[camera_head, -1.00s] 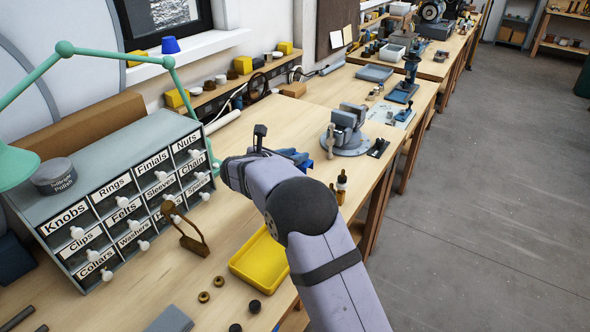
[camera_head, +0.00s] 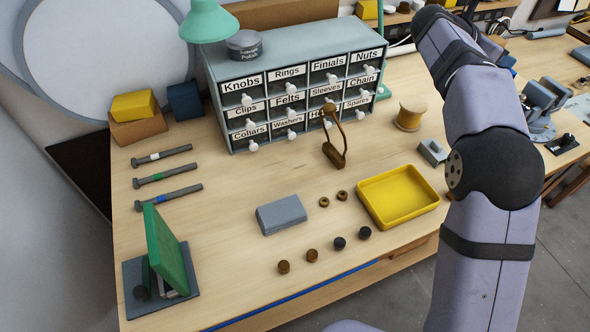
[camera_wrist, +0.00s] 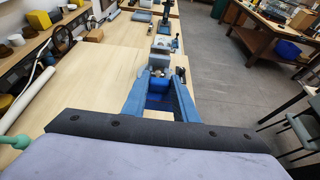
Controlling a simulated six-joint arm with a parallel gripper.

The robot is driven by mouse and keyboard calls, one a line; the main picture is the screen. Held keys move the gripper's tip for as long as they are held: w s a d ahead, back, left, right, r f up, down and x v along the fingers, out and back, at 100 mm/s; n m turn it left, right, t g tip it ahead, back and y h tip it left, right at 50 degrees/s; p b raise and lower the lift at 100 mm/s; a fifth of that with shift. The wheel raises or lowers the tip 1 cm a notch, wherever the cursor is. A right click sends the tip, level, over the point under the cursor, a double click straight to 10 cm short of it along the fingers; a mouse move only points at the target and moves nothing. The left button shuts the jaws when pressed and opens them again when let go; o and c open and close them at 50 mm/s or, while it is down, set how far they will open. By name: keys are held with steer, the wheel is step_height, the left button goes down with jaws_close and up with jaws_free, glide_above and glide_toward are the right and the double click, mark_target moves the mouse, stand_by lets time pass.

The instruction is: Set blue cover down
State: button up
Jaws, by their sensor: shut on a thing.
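My gripper (camera_wrist: 158,88) has blue fingers and is shut on a blue cover (camera_wrist: 158,103), which shows between them in the wrist view. The cover is partly hidden by the fingers, and whether it touches the bench is unclear. In the head view my arm hides most of the gripper, with only a bit of blue past its far end, left of the vise (camera_head: 540,98). In the wrist view the vise is just beyond the fingertips. The wooden bench (camera_head: 225,190) lies below.
A labelled drawer cabinet (camera_head: 300,45) stands at the back. A yellow tray (camera_head: 398,198), a wooden spool (camera_head: 410,115) and a grey block (camera_head: 432,152) lie left of my arm. In the wrist view, bare bench (camera_wrist: 100,75) lies left of the gripper.

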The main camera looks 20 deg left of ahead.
step_height(320, 180, up, 4)
steer(key=shift+a+f, duration=0.1)
steer(key=shift+f, duration=0.1)
steer(key=s+a+n+t+y, duration=0.1)
steer(key=s+a, duration=0.4)
steer(key=a, duration=0.6)
steer(key=s+a+n+y+b, duration=0.1)
steer(key=s+a, duration=0.5)
steer(key=a, duration=0.4)
steer(key=s+a+n+t+y, duration=0.1)
steer(key=s+a, duration=0.4)
steer(key=a, duration=0.6)
steer(key=s+a+n+t+y, duration=0.1)
steer(key=s+a+n+y, duration=0.1)
steer(key=s+a, duration=0.75)
steer(key=shift+m, duration=0.3)
steer(key=shift+s+d+f+p, duration=0.15)
steer(key=shift+d+f+p, duration=0.15)
steer(key=shift+f, duration=4.4)
steer(key=shift+s+d+f+p, duration=0.15)
steer(key=shift+d+f, duration=0.25)
steer(key=shift+f, duration=4.35)
steer(key=shift+s+d+f+p, duration=0.15)
steer(key=shift+d+f+p, duration=0.15)
steer(key=shift+f, duration=4.4)
steer(key=shift+d, duration=0.1)
